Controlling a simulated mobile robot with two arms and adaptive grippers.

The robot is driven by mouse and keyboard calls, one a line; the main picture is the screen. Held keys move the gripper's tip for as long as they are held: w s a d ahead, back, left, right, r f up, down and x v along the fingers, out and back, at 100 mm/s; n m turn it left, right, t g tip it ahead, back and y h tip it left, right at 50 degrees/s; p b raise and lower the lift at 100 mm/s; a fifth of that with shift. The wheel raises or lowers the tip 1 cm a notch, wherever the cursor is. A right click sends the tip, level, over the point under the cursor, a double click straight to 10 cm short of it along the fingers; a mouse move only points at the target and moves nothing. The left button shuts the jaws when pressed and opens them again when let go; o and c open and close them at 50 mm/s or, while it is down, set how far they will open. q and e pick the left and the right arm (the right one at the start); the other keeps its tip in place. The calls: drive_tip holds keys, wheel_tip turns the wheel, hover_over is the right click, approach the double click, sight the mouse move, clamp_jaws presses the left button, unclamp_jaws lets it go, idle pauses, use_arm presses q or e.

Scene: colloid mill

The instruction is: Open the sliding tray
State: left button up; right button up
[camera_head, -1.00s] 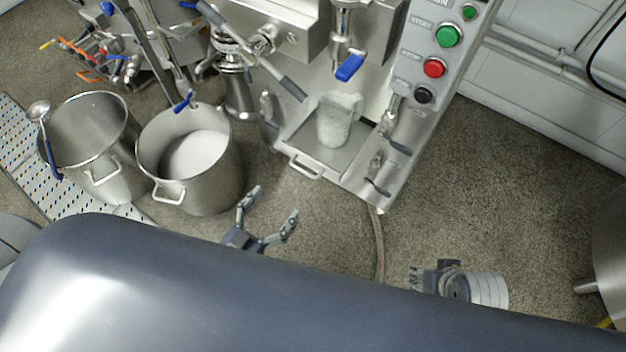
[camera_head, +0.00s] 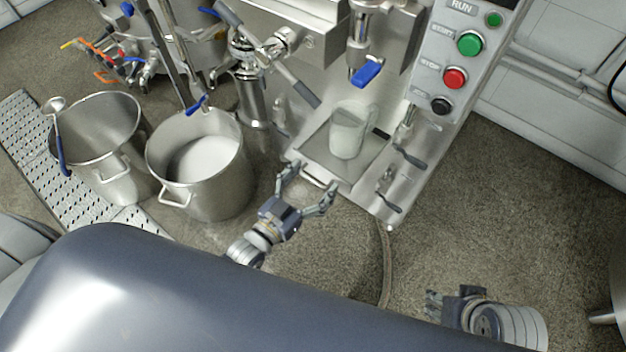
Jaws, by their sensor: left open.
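The sliding tray (camera_head: 367,166) is a flat metal tray at the base of the colloid mill, with a small handle (camera_head: 318,182) on its front edge. A clear beaker (camera_head: 347,133) stands on the tray. My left gripper (camera_head: 305,184) is open, with its two fingers spread on either side of the handle. I cannot tell whether it touches the handle. My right gripper (camera_head: 432,306) is low at the right, away from the tray; its finger opening is not clear.
A metal pot with white contents (camera_head: 225,190) and another pot with a ladle (camera_head: 105,172) stand at the left. A control panel (camera_head: 462,55) with green, red and black buttons rises above right. A hose (camera_head: 387,262) runs down from the machine.

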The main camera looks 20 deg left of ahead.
use_arm(q)
drive_tip(key=shift+w, duration=0.1)
drive_tip(key=c, duration=1.3)
drive_tip(key=shift+d+p+v, duration=0.15)
drive_tip(key=shift+p+v, duration=1.2)
drive_tip(key=shift+v, duration=2.95)
drive_tip(key=shift+d+p+v, duration=0.15)
drive_tip(key=shift+p+v, duration=1.15)
drive_tip(key=shift+v, duration=2.95)
use_arm(e)
wheel_tip(320, 180, down, 14)
drive_tip(key=g, duration=0.1)
drive_tip(key=shift+w+a, duration=0.25)
drive_tip(key=shift+w, duration=0.1)
use_arm(q)
drive_tip(key=shift+f, duration=0.1)
